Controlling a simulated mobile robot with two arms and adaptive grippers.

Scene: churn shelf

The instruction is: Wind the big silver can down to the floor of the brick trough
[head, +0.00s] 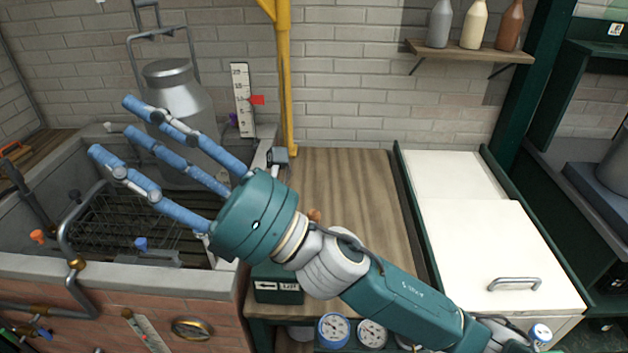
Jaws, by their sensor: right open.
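The big silver can (178,101) hangs upright in a metal bail (163,34) over the back of the brick trough (120,280). Its lower part is partly hidden behind my right gripper's fingers. A wire rack (115,215) shows inside the trough, below and in front of the can. My right gripper (115,128) is open, with its blue fingers spread and pointing left over the trough. The fingers overlap the can in the picture; I cannot tell whether they touch it. No object shows between them. My left gripper is not in view.
A yellow post (284,75) stands right of the can, by a white scale with a red pointer (257,100). A small dark box (278,156) sits at its foot. A wooden counter (350,185) and white lidded chest (490,240) lie right. Bottles stand on a shelf (468,55).

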